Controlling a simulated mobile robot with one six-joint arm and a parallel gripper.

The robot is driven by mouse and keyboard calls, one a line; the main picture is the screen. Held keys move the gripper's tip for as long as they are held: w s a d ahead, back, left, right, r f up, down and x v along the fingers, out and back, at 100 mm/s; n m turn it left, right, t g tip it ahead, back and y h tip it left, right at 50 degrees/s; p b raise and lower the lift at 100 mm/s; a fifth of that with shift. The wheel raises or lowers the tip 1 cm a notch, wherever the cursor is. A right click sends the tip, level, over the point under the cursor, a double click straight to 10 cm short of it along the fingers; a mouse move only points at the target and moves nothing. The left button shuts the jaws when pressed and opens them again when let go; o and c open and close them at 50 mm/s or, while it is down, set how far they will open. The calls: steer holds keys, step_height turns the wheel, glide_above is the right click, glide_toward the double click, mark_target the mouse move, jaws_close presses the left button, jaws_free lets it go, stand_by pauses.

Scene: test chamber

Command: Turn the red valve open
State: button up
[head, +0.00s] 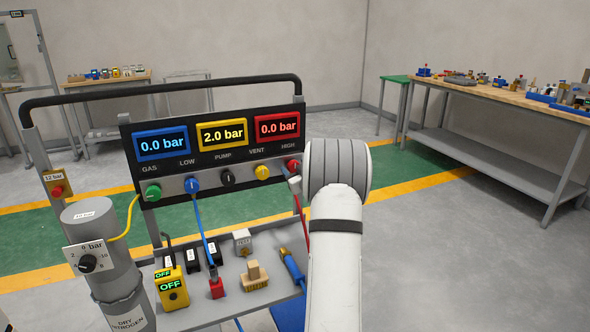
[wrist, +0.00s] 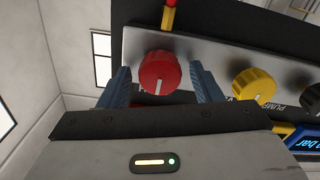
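The red valve (head: 293,164) is the rightmost knob on the panel, below the red display (head: 278,128) reading 0.0 bar; my arm partly covers its surroundings in the head view. In the wrist view the red valve (wrist: 160,70) shows between the two blue fingers of my gripper (wrist: 163,88). The fingers are apart, one on each side of the knob, with visible gaps. A white mark on the knob points toward the picture's bottom. The gripper is mostly hidden behind my arm in the head view.
The yellow knob (head: 262,172) is close beside the red valve; black, blue and green knobs continue leftward. A red hose (head: 302,217) hangs below. The blue display (head: 161,144) reads 0.0 bar, the yellow display (head: 222,134) 2.0 bar. A workbench (head: 500,95) stands at the right.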

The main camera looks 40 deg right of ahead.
steer(key=c, duration=1)
steer(key=shift+f+b, duration=0.15)
steer(key=shift+b, duration=0.3)
steer(key=n+b, duration=0.2)
steer(key=b, duration=0.1)
steer(key=n+b, duration=0.3)
steer(key=b, duration=0.1)
steer(key=n+b, duration=0.3)
steer(key=b, duration=0.1)
steer(key=shift+a+f, duration=0.1)
steer(key=shift+f, duration=0.15)
steer(key=n+b, duration=0.5)
steer(key=b, duration=0.1)
steer(key=shift+n, duration=0.3)
steer(key=n+b, duration=0.3)
steer(key=n, duration=0.1)
steer(key=shift+r+n, duration=0.15)
steer(key=shift+n, duration=0.15)
